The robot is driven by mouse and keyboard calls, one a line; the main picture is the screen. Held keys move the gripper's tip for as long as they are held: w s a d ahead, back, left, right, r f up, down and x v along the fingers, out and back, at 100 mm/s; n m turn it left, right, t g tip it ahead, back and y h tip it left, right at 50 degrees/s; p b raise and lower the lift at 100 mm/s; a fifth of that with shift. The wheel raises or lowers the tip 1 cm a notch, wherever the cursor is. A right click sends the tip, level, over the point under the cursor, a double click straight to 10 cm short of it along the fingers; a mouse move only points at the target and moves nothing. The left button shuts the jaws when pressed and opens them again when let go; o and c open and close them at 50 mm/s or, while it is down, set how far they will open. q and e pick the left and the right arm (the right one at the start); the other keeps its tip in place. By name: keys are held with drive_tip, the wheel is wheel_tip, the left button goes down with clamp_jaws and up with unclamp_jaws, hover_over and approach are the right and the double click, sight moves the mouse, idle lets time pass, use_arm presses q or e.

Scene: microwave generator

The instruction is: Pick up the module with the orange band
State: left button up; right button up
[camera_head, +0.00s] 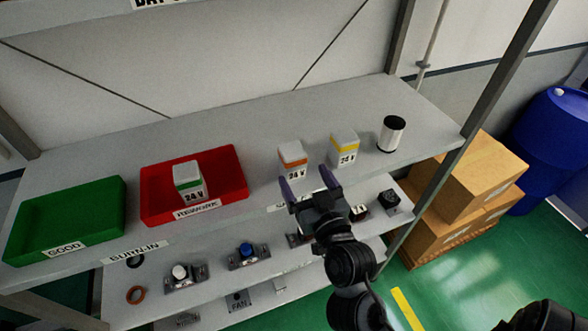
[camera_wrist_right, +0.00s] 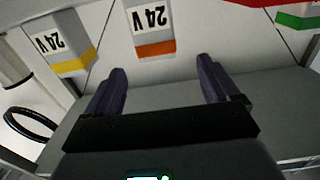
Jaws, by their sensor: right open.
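The module with the orange band (camera_head: 293,160) stands upright on the upper shelf, a white block marked 24 V. In the right wrist view the orange-banded module (camera_wrist_right: 152,30) shows ahead, roughly centred between the fingers and beyond their tips. My right gripper (camera_head: 308,184) is open and empty, in front of this module and apart from it. The right gripper's two purple fingers (camera_wrist_right: 160,82) are spread in the wrist view. My left gripper is not in view.
A yellow-banded module (camera_head: 344,148) stands close to the right, then a black-and-white cylinder (camera_head: 391,134). The red tray (camera_head: 228,160) at left holds a green-banded module (camera_head: 188,181). A green tray (camera_head: 112,195) lies farther left. Lower shelves hold small parts such as a blue button (camera_head: 246,250).

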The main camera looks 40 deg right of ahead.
sight(297, 160)
drive_tip(key=shift+w+d+f+b, duration=0.25)
drive_tip(key=shift+w+b, duration=0.3)
drive_tip(key=shift+b, duration=0.35)
drive_tip(key=shift+w+d+r+p, duration=0.15)
drive_tip(key=shift+w+p, duration=0.05)
drive_tip(key=shift+w, duration=0.3)
drive_tip(key=shift+w+d+r+p, duration=0.1)
drive_tip(key=shift+w+r+p, duration=0.1)
drive_tip(key=shift+w, duration=0.25)
drive_tip(key=shift+d+p+x, duration=0.15)
drive_tip(key=shift+p+x, duration=0.15)
drive_tip(key=shift+x, duration=0.95)
drive_tip(key=shift+d+p+x, duration=0.15)
drive_tip(key=shift+p+x, duration=0.15)
drive_tip(key=shift+x, duration=0.95)
drive_tip(key=shift+w+d+f, duration=0.15)
drive_tip(key=shift+w, duration=0.25)
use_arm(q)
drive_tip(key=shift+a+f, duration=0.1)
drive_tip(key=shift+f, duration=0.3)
use_arm(e)
drive_tip(key=shift+c, duration=0.3)
drive_tip(key=c, duration=1.2)
drive_tip(key=shift+o, duration=0.2)
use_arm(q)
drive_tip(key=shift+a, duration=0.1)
